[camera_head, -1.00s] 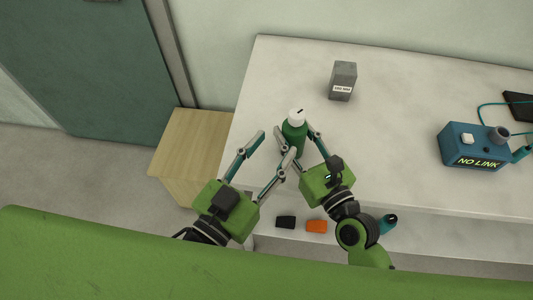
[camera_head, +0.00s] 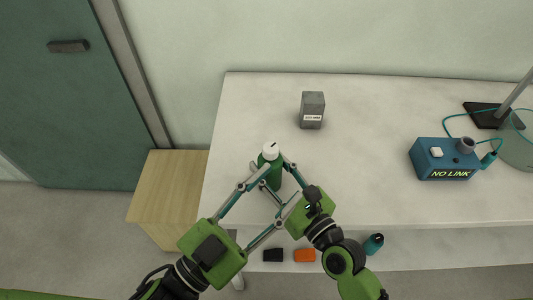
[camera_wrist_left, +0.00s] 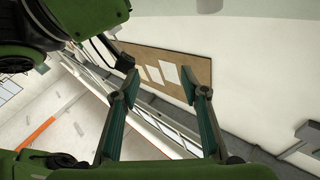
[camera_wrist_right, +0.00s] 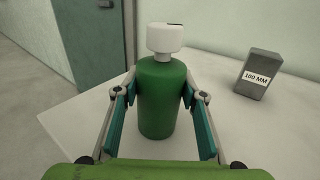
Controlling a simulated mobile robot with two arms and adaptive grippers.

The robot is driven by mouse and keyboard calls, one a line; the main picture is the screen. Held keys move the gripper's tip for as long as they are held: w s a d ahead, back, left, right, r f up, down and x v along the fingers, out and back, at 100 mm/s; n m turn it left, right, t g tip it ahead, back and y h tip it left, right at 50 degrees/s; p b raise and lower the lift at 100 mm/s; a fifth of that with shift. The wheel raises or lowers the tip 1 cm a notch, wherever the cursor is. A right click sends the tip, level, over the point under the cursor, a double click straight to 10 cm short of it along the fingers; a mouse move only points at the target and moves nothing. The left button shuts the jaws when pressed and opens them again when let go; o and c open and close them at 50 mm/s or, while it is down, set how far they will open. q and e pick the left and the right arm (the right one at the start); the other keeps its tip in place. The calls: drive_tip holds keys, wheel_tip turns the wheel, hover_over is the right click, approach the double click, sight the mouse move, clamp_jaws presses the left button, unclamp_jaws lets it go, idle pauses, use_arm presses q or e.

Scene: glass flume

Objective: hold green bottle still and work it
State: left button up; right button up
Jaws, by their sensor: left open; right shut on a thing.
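The green bottle (camera_head: 271,174) with a white cap (camera_head: 271,150) stands upright on the pale bench near its front left. My right gripper (camera_head: 269,171) is shut on its body; in the right wrist view the fingers press both sides of the green bottle (camera_wrist_right: 160,100), below the white cap (camera_wrist_right: 165,40). My left gripper (camera_head: 281,184) is open, its fingers spread in front of the bottle and overlapping the right gripper in the head view. The left wrist view shows nothing between its fingers (camera_wrist_left: 163,88), and the bottle is not in that view.
A grey block (camera_head: 312,109) marked 100 MM stands behind the bottle. A blue box (camera_head: 446,160) reading NO LINK, with a teal cable, is at the right. Black (camera_head: 273,255) and orange (camera_head: 305,255) pieces lie lower, in front. A wooden cabinet (camera_head: 165,190) adjoins the bench's left. Mid-bench is clear.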

use_arm(q)
drive_tip(key=s+d+m+g+h, duration=0.3)
drive_tip(key=m+g+h, duration=0.2)
drive_tip(key=m+g, duration=0.15)
drive_tip(key=g+y, duration=0.1)
drive_tip(key=g, duration=0.6)
approach(270, 150)
drive_tip(key=shift+n, duration=0.45)
drive_tip(key=d, duration=0.3)
drive_tip(key=w+d, duration=0.1)
drive_tip(key=d, duration=0.6)
drive_tip(key=shift+w+f, duration=0.25)
drive_tip(key=shift+f, duration=0.05)
drive_tip(key=shift+c, duration=0.4)
drive_tip(key=c, duration=1.1)
